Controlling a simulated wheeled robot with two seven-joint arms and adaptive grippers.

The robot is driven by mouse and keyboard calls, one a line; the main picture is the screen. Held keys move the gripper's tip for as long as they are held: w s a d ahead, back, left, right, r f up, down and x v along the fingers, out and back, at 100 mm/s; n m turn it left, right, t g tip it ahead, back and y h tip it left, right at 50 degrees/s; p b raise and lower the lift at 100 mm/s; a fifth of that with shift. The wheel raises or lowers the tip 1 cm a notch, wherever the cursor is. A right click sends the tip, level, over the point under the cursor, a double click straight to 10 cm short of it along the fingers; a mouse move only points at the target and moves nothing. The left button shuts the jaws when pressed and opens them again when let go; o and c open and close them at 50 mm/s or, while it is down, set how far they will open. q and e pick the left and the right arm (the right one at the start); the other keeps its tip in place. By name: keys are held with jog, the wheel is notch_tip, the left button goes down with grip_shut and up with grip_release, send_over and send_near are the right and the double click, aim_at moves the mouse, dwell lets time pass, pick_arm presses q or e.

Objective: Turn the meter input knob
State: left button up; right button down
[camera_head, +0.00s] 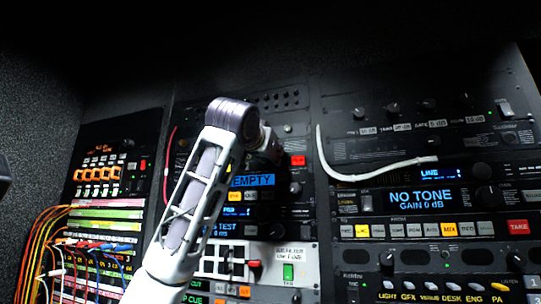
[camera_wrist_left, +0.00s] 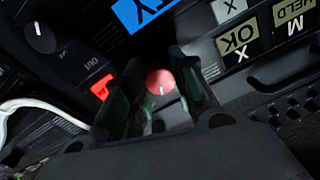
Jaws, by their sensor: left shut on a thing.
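A round pinkish-red knob (camera_wrist_left: 161,82) with a pale pointer mark sits between the two dark fingers of my left gripper (camera_wrist_left: 158,95) in the left wrist view. The fingers are closed around the knob's sides; the pointer mark runs roughly up and down in that view. In the head view my left arm rises from the bottom, and its dark left gripper (camera_head: 270,150) is against the middle rack, above the blue EMPTY display (camera_head: 252,180). There the gripper hides the knob. I cannot read a label for it. My right gripper is not in view.
A lit red button (camera_head: 298,160) lies just right of my left gripper. A dark knob labelled OUT (camera_wrist_left: 41,37) is nearby. A white cable (camera_head: 375,174) loops over the right rack, beside the NO TONE display (camera_head: 420,198). Orange cables (camera_head: 38,240) hang at left.

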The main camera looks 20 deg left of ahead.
pick_arm(q)
jog(key=shift+m, duration=1.8)
jog(key=o, duration=1)
jog(key=shift+o, duration=0.2)
jog(key=s, duration=1.2)
jog(key=shift+f, duration=0.15)
jog(key=shift+a, duration=0.1)
